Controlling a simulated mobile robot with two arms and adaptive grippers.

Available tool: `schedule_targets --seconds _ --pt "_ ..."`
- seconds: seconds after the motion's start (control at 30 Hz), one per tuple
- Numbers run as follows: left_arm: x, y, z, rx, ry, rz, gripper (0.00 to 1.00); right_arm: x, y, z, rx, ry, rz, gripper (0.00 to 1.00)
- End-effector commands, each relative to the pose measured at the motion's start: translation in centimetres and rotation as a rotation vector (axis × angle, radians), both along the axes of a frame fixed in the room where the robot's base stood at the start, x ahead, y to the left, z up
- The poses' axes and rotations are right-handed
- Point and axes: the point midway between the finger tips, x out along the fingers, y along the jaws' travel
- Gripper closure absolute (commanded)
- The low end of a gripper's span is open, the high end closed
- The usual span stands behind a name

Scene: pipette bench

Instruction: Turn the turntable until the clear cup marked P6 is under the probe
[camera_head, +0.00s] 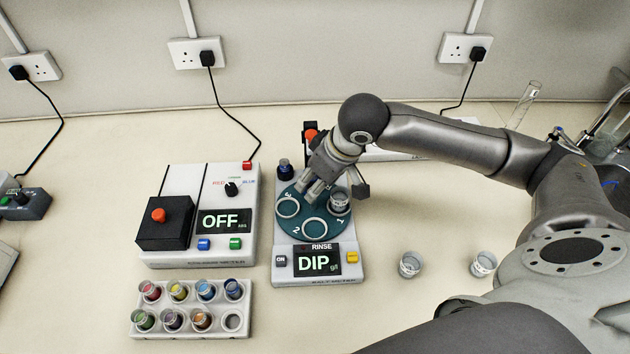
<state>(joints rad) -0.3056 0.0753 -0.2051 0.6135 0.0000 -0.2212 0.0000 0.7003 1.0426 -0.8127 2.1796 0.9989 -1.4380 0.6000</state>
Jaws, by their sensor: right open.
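The teal turntable (315,210) sits on the white meter at centre, with numbered ring places 1, 2 and 3 showing. A clear cup (340,203) stands on its right side near place 1. The rings at 2 and 3 look empty. My right gripper (308,190) is open and points down over the back-left part of the turntable; I cannot tell whether it touches. The marking P6 cannot be read on any cup. The probe is not clearly visible; my gripper and wrist hide the back of the turntable. My left gripper is not in view.
Two clear cups (411,264) (483,264) stand on the bench to the right. The colorimeter (220,222) reads OFF at left. A white rack (190,317) of coloured cups lies before it. A dark-capped vial (285,169) stands behind the turntable.

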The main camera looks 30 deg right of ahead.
Motion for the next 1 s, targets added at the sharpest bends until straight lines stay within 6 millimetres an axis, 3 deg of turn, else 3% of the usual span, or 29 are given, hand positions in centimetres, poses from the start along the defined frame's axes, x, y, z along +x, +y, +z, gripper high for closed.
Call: schedule_targets --seconds 0.2,0.5,0.87,1.0 --pt "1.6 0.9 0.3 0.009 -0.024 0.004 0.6 0.7 0.2 -1.7 0.001 0.0 0.001 0.53" --pt "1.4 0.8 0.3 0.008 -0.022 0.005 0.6 0.7 0.2 -1.8 -0.001 0.0 0.001 0.54" --pt "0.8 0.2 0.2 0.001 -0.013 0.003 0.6 0.7 0.2 -1.8 -0.001 -0.001 0.001 1.0" --pt "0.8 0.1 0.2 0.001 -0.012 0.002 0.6 0.7 0.2 -1.8 -0.001 -0.001 0.001 1.0"
